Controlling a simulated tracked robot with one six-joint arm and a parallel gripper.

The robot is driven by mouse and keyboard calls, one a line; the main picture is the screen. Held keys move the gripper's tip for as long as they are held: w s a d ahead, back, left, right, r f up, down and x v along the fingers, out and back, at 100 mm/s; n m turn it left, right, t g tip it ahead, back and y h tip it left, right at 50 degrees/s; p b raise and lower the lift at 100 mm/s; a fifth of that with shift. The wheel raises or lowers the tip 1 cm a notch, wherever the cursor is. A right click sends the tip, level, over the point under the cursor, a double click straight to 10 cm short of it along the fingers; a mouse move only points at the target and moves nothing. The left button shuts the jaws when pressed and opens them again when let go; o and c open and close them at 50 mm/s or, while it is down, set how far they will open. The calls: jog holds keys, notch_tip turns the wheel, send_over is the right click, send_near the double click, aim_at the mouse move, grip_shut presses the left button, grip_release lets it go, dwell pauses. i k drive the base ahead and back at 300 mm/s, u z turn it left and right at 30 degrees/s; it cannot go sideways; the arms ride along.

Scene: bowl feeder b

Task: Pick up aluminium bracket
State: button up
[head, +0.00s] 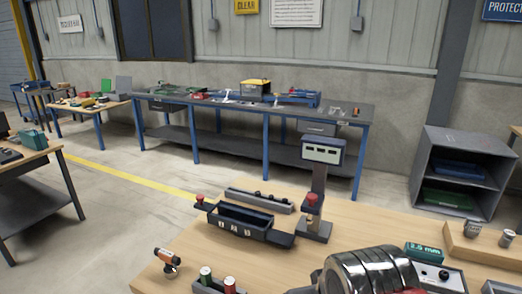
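I cannot pick out an aluminium bracket for certain in the head view. Small pale metal pieces (228,97) lie on the long blue-legged workbench (352,118) by the back wall, too small to identify. My gripper does not show in this view, so what it holds cannot be seen.
On the near wooden table (204,233) stand a dark bin (240,222), a display post (320,180), a ribbed silver-and-black round object (370,270), a teal box (424,252) and an orange-black tool (168,260). A grey shelf (462,140) stands right. Floor is clear at left centre.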

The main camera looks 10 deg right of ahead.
aim_at(455, 283)
jog(key=u, duration=0.05)
jog(key=k, duration=0.5)
jog(key=z, duration=1.5)
jog(key=i, duration=0.25)
jog(key=u, duration=0.3)
